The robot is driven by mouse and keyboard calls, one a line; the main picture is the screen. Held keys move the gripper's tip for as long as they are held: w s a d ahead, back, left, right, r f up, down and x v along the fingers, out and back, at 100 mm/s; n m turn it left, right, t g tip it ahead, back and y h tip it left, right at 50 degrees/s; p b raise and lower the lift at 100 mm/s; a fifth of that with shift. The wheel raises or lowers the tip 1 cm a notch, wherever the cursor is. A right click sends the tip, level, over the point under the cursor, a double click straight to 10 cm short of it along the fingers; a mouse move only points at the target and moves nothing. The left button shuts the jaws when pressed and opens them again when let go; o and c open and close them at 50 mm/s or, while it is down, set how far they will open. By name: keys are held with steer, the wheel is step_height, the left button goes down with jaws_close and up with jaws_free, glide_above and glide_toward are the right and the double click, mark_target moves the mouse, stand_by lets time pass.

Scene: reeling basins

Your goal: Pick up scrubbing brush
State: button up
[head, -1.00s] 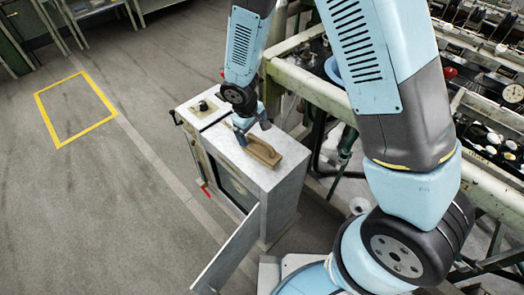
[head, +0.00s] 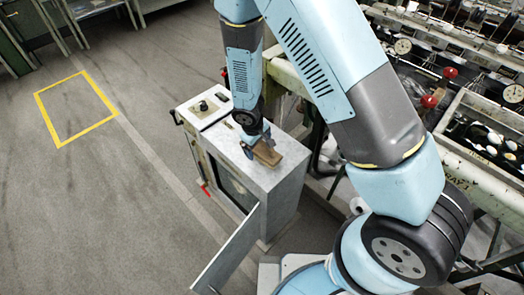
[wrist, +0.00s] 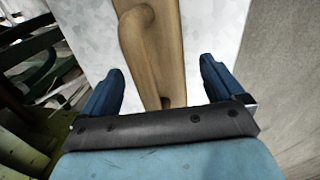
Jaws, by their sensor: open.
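The scrubbing brush (head: 291,163) has a wooden body and lies on the pale top of a small cabinet (head: 280,185). My gripper (head: 262,145) is over the brush and hides part of it in the head view. In the wrist view the brush (wrist: 150,45), with a rounded wooden handle, runs up the picture between the two blue fingers of my gripper (wrist: 160,85). The fingers are apart, one on each side of the handle, with a gap to each. I cannot tell how far above the cabinet top the fingertips are.
The cabinet's door (head: 228,250) hangs open at the front. A lower box with a black knob (head: 203,105) adjoins it on the left. Machinery with red knobs and a tray (head: 480,130) stands on the right. The floor at left, with a yellow outline (head: 75,108), is clear.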

steer(key=shift+w+f, duration=0.1)
steer(key=shift+f, duration=0.3)
steer(key=shift+c, duration=0.3)
steer(key=c, duration=1.2)
